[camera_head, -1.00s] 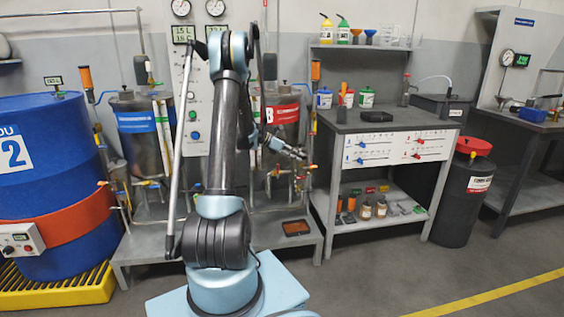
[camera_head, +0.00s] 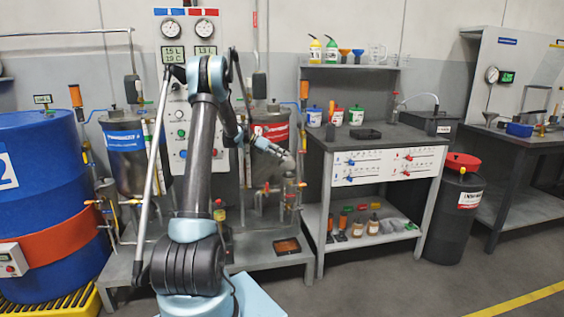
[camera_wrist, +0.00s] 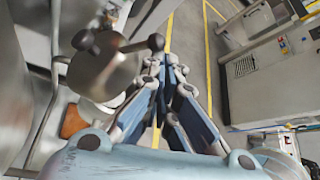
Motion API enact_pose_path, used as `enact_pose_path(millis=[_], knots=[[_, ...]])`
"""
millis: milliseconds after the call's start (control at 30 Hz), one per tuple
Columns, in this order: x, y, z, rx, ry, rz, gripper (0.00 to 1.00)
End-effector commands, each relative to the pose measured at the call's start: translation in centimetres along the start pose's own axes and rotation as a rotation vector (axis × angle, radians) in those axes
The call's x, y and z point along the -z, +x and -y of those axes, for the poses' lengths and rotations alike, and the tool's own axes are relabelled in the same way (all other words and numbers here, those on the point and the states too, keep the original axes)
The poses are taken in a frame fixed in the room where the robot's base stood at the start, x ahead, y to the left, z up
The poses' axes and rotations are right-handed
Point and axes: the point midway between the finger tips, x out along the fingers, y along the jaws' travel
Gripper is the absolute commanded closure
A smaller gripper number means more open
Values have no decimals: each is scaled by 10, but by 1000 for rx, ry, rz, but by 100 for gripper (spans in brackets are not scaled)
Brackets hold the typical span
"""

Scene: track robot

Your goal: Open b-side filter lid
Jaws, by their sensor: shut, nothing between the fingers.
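The B-side tank (camera_head: 270,134) has a red label and stands behind my arm in the head view. In the wrist view, a round metal housing (camera_wrist: 98,75) with a dark ball-ended handle (camera_wrist: 140,45) fills the upper left; it looks like the filter lid, but no B marking is readable. My gripper (camera_wrist: 166,66) is shut and empty. Its fingers are to the right of the handle in the wrist view; I see no grip on it, and contact cannot be told. In the head view, my gripper (camera_head: 284,158) is in front of the B-side pipework and partly blends with it.
The blue-labelled tank (camera_head: 125,142) and blue drum (camera_head: 40,190) stand at left. A workbench (camera_head: 385,155) with a valve panel is to the right, then a black bin (camera_head: 458,215) with a red funnel top. Open floor (camera_head: 400,290) lies in front.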

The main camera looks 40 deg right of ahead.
Motion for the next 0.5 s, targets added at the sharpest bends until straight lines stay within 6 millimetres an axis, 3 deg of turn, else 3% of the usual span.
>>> enact_pose_path(millis=[500], knots=[[-5, -3, -5, 0, 0, 0, 100]])
